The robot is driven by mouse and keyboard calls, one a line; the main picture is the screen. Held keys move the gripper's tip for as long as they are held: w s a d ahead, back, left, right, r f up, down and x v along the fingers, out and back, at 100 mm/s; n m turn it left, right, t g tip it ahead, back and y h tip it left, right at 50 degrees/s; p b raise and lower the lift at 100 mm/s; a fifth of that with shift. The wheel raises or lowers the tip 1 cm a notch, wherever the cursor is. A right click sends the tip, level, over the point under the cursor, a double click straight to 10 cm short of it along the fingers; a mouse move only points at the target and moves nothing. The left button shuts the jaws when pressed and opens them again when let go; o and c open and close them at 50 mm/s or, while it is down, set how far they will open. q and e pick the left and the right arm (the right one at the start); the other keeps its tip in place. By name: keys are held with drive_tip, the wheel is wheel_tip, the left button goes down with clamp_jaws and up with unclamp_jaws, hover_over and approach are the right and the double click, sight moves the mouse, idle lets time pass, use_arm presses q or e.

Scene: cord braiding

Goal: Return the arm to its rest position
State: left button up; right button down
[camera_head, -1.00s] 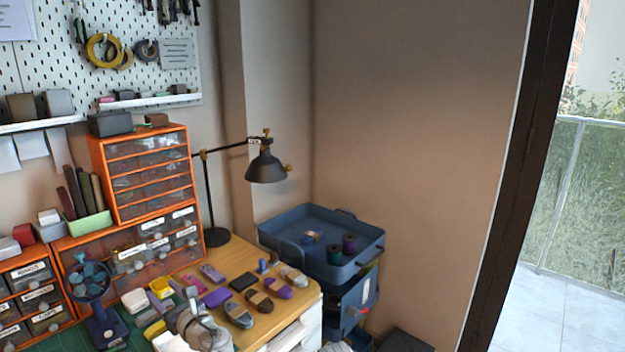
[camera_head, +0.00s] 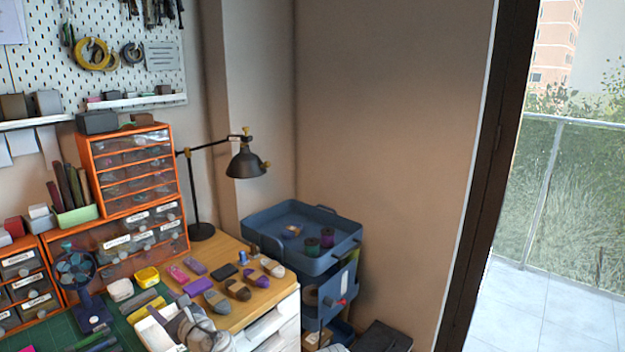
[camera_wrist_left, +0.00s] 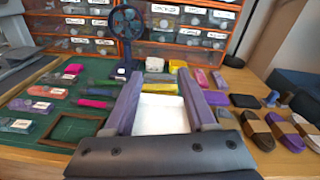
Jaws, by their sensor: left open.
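My left gripper (camera_head: 196,330) shows at the bottom of the head view, grey and partly cut off by the lower edge, above the front of the wooden desk (camera_head: 262,302). In the left wrist view its two purple fingers (camera_wrist_left: 160,82) stand wide apart with nothing held between them. A white tray (camera_wrist_left: 163,115) shows beyond and between the fingers, apart from them as far as I can tell. My right gripper is in neither view.
A small blue fan (camera_head: 80,275) stands on the green mat. Several cord bundles (camera_head: 238,289) lie on the desk. Orange drawer units (camera_head: 130,165) and a black lamp (camera_head: 246,163) stand behind. A blue trolley (camera_head: 345,250) is at the right.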

use_arm(q)
drive_tip(key=s+d+f+n+g+h, duration=0.3)
drive_tip(key=s+d+f+n, duration=0.1)
drive_tip(key=d+f+n, duration=0.3)
drive_tip(key=s+d+f+n+g+h, duration=0.3)
drive_tip(key=d+f+n+h, duration=0.1)
drive_tip(key=d+f+n, duration=0.3)
drive_tip(key=s+d+f+n+g+h, duration=0.25)
drive_tip(key=s+d, duration=0.25)
drive_tip(key=d, duration=0.3)
drive_tip(key=s+d+f+n+g+h, duration=0.2)
drive_tip(key=s+d+f+n, duration=0.1)
drive_tip(key=s+d, duration=0.3)
wheel_tip(320, 180, up, 18)
drive_tip(key=w+d+p, duration=0.1)
drive_tip(key=p, duration=1.7)
drive_tip(key=shift+f+h, duration=0.1)
drive_tip(key=shift+h, duration=0.15)
